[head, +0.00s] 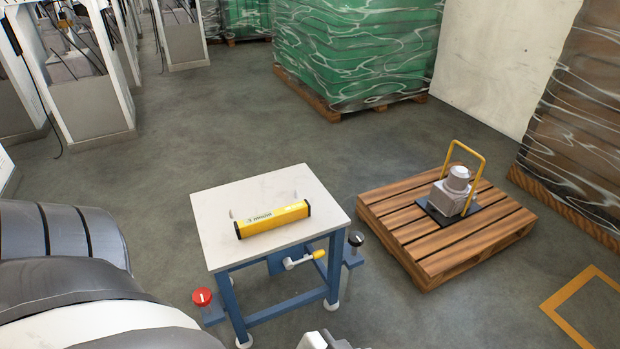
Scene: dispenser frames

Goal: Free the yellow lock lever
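A small lever with a yellow tip (319,254) and a pale shaft sticks out to the right under the front edge of a blue-legged table (215,208). A yellow bar-shaped box (273,219) with black ends and dark lettering lies on the white tabletop, above the lever. Nothing of mine touches the lever or the box. My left arm fills the lower left, and its gripper is out of view. A small white and grey part at the bottom edge may belong to my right gripper; its fingers cannot be made out.
A red knob (202,297) and a black knob (355,238) stand on blue brackets at the table's sides. A wooden pallet (440,262) to the right bears a grey unit (452,192) with a yellow hoop (480,170). Wrapped green stacks (350,50) stand behind; floor between is clear.

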